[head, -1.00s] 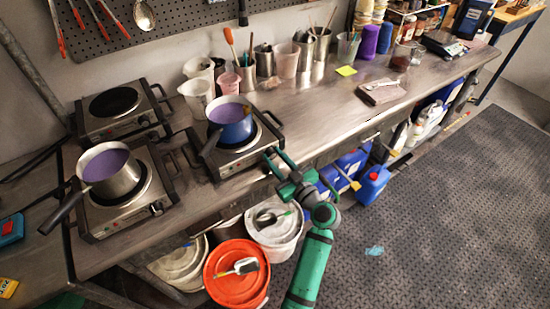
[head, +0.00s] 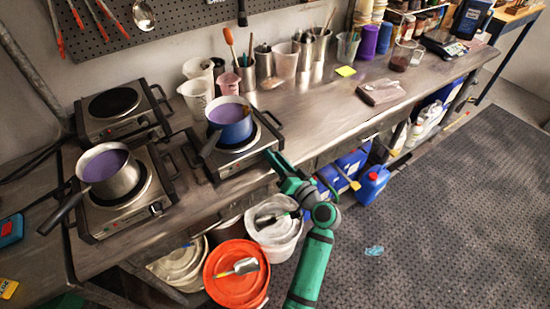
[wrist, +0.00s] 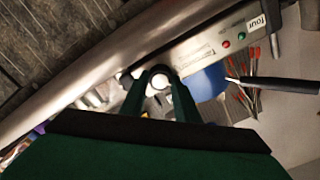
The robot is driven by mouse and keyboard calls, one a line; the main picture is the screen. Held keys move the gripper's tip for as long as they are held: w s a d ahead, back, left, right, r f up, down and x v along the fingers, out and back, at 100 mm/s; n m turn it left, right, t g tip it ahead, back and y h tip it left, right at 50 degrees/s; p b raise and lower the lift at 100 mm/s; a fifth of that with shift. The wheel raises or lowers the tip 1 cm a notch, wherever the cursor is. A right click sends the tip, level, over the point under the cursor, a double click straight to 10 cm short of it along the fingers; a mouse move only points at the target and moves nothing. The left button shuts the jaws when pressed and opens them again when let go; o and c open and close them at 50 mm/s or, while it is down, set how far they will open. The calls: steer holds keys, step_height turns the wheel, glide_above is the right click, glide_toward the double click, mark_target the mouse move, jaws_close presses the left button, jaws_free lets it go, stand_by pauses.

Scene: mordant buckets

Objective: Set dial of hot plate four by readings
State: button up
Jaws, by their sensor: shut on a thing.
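Hot plate four (head: 240,160) stands at the front edge of the bench, with a blue pot of purple liquid (head: 230,122) on it. The wrist view shows its front panel (wrist: 205,45), with a "four" label (wrist: 257,22), a red light and a green light. My gripper (head: 271,155) is at the panel's front right; in the wrist view its two green fingers (wrist: 160,77) are shut on the dark round dial (wrist: 160,70). The fingers hide most of the dial, and I cannot read its setting.
Two other hot plates stand to the left: one bare (head: 115,102), one with a steel pot of purple liquid (head: 110,170). Beakers and tool cups line the wall. A lidded red bucket (head: 237,288) and a whitish one (head: 277,243) are below.

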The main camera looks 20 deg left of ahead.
steer(key=m, duration=0.5)
steer(key=shift+d+f+m, duration=0.1)
steer(key=shift+m, duration=0.2)
steer(key=m, duration=0.5)
steer(key=shift+f+m, duration=0.1)
steer(key=shift+m, duration=0.2)
steer(key=o, duration=1)
steer(key=shift+o, duration=0.2)
